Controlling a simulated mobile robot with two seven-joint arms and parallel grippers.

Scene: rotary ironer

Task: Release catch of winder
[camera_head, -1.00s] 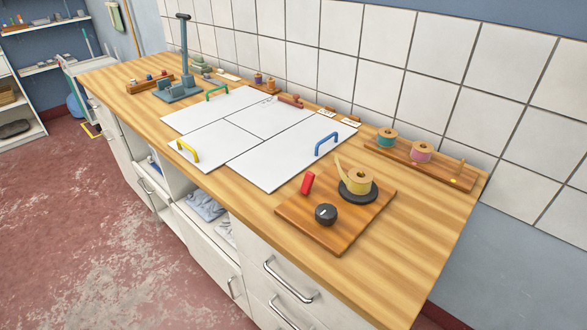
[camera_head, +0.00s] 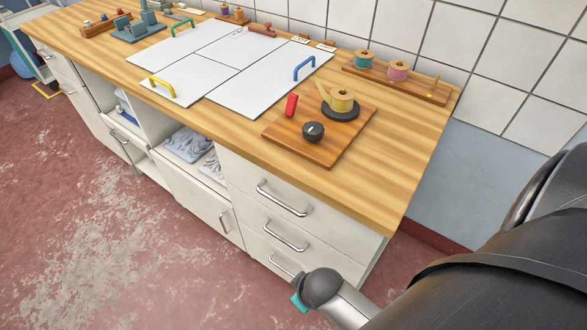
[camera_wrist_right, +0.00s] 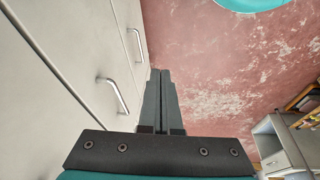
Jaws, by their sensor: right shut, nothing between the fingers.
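The winder is a wooden board (camera_head: 325,152) near the front right of the worktop. A small red catch (camera_head: 291,105) stands tilted at the board's left side. A black knob (camera_head: 313,131) with a white mark is at the front. In the right wrist view my right gripper (camera_wrist_right: 161,74) is shut and empty, beside the drawer fronts and above the red floor. It is apart from the winder. My left gripper is in neither view.
White panels with yellow (camera_head: 162,88), green (camera_head: 183,27) and blue (camera_head: 304,68) handles lie left of the winder. A rack (camera_head: 400,82) with teal and pink spools stands behind it. Drawer handles (camera_head: 284,199) jut from the front. The worktop's right end is clear.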

